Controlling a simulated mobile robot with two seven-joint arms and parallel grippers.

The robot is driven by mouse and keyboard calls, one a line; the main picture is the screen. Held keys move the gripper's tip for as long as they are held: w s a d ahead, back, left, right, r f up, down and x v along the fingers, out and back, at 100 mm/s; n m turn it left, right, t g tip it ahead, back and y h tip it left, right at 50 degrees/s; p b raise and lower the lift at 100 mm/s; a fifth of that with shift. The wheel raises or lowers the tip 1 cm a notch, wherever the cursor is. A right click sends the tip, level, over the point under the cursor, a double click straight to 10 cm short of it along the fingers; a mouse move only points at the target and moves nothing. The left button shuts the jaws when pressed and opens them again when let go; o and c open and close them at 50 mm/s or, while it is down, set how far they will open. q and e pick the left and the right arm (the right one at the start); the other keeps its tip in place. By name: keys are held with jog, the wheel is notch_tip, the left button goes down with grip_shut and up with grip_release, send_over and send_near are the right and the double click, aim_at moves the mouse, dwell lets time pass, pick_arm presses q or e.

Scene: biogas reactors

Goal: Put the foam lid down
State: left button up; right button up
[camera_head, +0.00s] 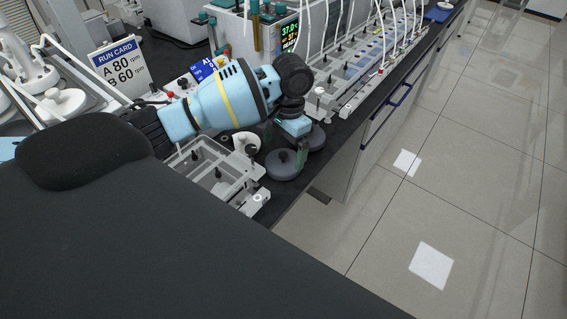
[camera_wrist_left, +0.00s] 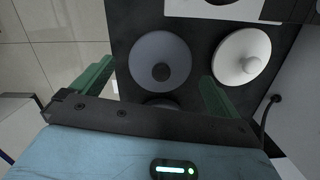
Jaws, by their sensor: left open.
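Two dark grey round lids with knobs lie flat on the black bench near its front edge. The nearer grey lid (camera_head: 281,171) also shows in the left wrist view (camera_wrist_left: 146,82), with its dark knob. The other grey lid (camera_head: 317,140) is partly hidden. I cannot tell for sure which is the foam lid. My left gripper (camera_head: 287,148) points down above the grey lids, its green fingers apart. In the left wrist view its jaw (camera_wrist_left: 156,75) is open, with nothing held between the fingers. My right gripper is not in view.
A white knobbed lid (camera_wrist_left: 241,58) lies beside the grey one. A clear open-topped box (camera_head: 207,172) stands left of the lids. A run card (camera_head: 115,67) stands behind. A long rack with tubes (camera_head: 365,65) fills the bench further right. The bench edge drops to tiled floor.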

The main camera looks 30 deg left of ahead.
aim_at(283, 153)
pick_arm(q)
jog(key=f, duration=0.4)
jog(key=shift+a+f, duration=0.2)
jog(key=shift+f, duration=0.35)
jog(key=c, duration=0.7)
jog(key=shift+c, duration=0.2)
jog(key=shift+r, duration=0.2)
